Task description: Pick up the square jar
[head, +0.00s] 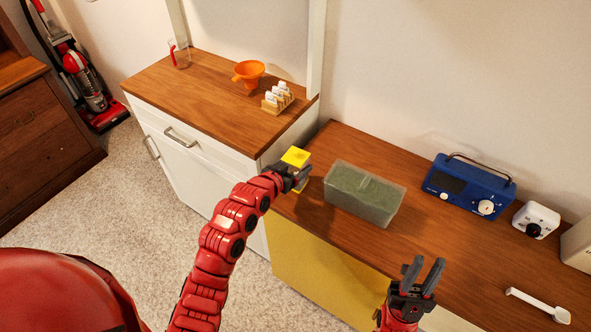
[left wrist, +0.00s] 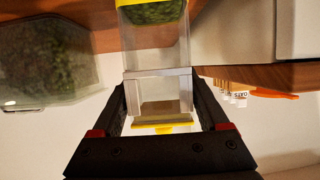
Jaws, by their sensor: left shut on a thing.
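The square jar (head: 295,157) has a yellow top and is held upright by my left gripper (head: 300,176) at the left end of the lower counter. In the left wrist view the clear jar (left wrist: 158,50) sits between the two fingers of my left gripper (left wrist: 160,100), with green contents at its far end. The gripper is shut on it. I cannot tell whether the jar's base touches the counter. My right gripper (head: 423,276) is open and empty at the counter's front edge.
A clear bin of green contents (head: 364,192) stands just right of the jar. A blue radio (head: 468,184), white timer (head: 536,220) and white scoop (head: 538,305) are further right. The higher left counter (head: 190,90) holds an orange funnel (head: 248,73), toast rack-like holder (head: 277,99) and clear jug (head: 180,56).

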